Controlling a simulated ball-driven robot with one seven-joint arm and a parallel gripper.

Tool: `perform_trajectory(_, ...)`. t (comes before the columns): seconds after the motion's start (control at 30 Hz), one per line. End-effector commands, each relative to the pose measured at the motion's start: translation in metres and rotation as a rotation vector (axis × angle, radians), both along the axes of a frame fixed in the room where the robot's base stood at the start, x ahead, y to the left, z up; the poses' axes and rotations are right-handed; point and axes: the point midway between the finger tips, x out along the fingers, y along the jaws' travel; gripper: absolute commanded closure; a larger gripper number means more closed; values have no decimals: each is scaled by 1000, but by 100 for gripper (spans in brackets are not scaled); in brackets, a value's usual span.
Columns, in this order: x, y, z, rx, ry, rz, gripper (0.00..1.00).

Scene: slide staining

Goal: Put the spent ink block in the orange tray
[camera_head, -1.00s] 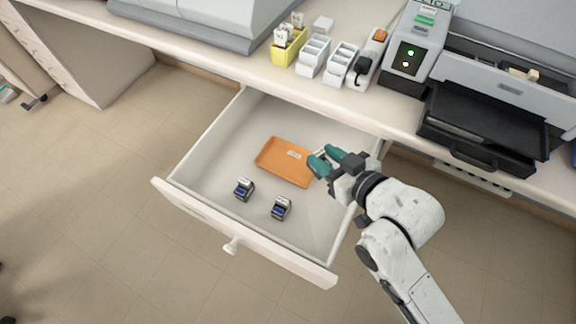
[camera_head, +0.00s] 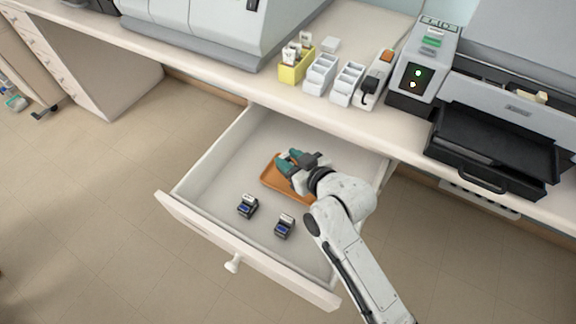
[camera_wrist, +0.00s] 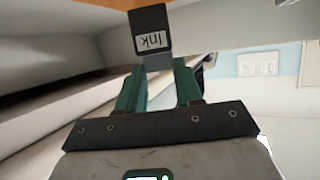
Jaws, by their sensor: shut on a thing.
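My gripper (camera_head: 289,160), with green fingers, is over the back left part of the orange tray (camera_head: 272,182) in the open drawer. In the wrist view the fingers (camera_wrist: 160,85) are shut on a dark block (camera_wrist: 151,20) with a white "Ink" label. The block sticks out past the fingertips. An orange strip of the tray (camera_wrist: 95,4) shows at the top edge there. In the head view the held block is hard to make out, and my arm covers part of the tray. I cannot tell whether the block touches the tray.
Two dark blocks with blue faces, one left (camera_head: 247,206) and one right (camera_head: 285,226), stand in the drawer (camera_head: 210,180) in front of the tray. The counter (camera_head: 270,92) above holds a yellow rack (camera_head: 297,66), white racks and machines. The drawer's left side is clear.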

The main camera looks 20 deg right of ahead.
Motion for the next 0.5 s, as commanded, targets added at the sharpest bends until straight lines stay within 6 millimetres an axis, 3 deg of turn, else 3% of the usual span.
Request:
perform_trajectory(0.2,11,2,-16,1,1,0,95)
perform_trajectory(0.33,10,2,-35,0,2,0,95)
perform_trajectory(0.5,10,2,-42,1,-1,-1,95)
